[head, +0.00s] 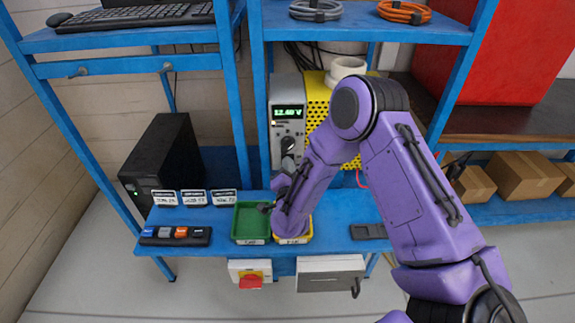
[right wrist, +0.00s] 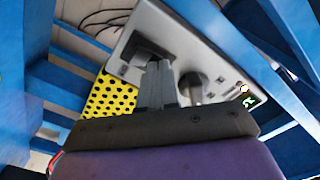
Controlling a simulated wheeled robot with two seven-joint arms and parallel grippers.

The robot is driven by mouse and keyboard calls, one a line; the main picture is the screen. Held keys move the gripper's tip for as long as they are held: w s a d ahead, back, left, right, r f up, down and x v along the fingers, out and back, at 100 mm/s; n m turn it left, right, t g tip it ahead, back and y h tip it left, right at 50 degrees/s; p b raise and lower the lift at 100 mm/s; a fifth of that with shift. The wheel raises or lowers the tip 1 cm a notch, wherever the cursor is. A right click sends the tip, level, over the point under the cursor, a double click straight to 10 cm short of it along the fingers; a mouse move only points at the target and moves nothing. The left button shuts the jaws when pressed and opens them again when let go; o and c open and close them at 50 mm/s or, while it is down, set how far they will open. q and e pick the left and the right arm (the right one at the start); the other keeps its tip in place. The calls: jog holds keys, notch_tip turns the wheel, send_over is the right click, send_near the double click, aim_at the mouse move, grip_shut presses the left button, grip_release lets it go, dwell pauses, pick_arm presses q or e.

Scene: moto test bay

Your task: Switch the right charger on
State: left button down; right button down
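A grey charger (head: 287,104) stands on the blue bench, its green display lit and reading about 12.60 V. A dark knob sits below the display. In the right wrist view the charger's front panel (right wrist: 205,45) shows tilted, with a black rectangular switch (right wrist: 143,49), a round knob (right wrist: 192,84) and the lit display (right wrist: 249,100). My right gripper (right wrist: 158,66) has its two fingers side by side, looking shut and empty, with the tips close to the black switch; I cannot tell whether they touch. In the head view my right gripper (head: 288,164) is at the charger's lower front. My left gripper is not in view.
A yellow perforated box (head: 318,98) stands right of the charger. A green tray (head: 250,222) and a yellow tray (head: 292,239) lie in front. A black box (head: 160,165) stands left. Blue shelf posts (head: 232,90) flank the space. The bench's right part is mostly clear.

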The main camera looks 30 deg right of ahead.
jog(key=v, duration=0.8)
jog(key=shift+s+p, duration=0.2)
jog(key=shift+p, duration=0.1)
jog(key=shift+a+f, duration=0.1)
jog(key=shift+a, duration=0.05)
